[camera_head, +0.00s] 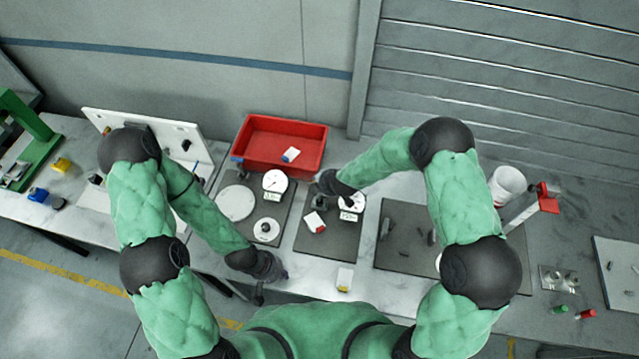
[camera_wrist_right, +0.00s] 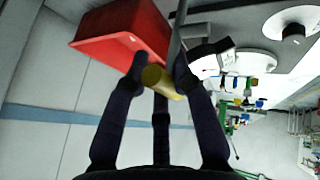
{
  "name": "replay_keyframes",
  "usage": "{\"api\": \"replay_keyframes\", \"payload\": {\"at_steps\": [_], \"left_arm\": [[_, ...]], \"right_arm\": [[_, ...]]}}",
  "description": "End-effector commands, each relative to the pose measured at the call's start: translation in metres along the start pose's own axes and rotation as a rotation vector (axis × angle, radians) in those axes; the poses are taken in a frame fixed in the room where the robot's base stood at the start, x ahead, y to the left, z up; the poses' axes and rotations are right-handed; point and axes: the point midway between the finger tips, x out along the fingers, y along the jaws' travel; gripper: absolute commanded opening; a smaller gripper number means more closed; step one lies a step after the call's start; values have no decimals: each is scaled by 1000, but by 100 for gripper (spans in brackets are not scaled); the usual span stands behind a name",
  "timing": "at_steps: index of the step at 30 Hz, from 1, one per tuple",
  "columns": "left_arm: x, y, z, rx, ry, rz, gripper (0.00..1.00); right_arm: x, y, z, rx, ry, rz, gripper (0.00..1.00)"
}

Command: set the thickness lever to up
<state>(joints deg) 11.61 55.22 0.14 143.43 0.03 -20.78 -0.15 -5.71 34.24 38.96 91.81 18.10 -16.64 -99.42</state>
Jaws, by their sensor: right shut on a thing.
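In the right wrist view, a short yellow cylinder (camera_wrist_right: 160,82) sits between the fingertips of my right gripper (camera_wrist_right: 158,80), which is shut on it. It looks like the lever's grip. A thin grey bar (camera_wrist_right: 177,35) rises just beside it. In the head view my right gripper (camera_head: 328,183) is beside a white dial (camera_head: 351,202) at the back of a dark plate (camera_head: 345,238); the yellow grip is hidden there, so its up or down setting cannot be read. My left gripper (camera_head: 270,277) is at the bench's front edge, apart from everything, its fingers seemingly spread.
A red bin (camera_head: 285,127) stands behind, close to my right gripper. A second dial (camera_head: 275,181) and a white disc (camera_head: 236,203) are on the left plate. A red-and-white box (camera_head: 314,222) lies on the middle plate. A white cup (camera_head: 507,184) stands right.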

Motion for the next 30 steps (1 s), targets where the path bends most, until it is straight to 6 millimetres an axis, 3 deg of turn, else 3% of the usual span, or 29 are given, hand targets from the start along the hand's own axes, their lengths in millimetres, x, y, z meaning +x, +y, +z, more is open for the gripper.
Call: {"api": "replay_keyframes", "payload": {"at_steps": [11, 12, 13, 23, 30], "left_arm": [[0, 0, 0, 0, 0, 0, 0], [0, 0, 0, 0, 0, 0, 0], [0, 0, 0, 0, 0, 0, 0], [0, 0, 0, 0, 0, 0, 0], [0, 0, 0, 0, 0, 0, 0]], "right_arm": [[0, 4, 0, -1, 0, 6, 0], [0, 3, 0, -1, 0, 6, 36], [0, 3, 0, -1, 0, 6, 37], [-1, 1, 0, 0, 0, 2, 37], [-22, 2, 0, 1, 1, 3, 37]]}}
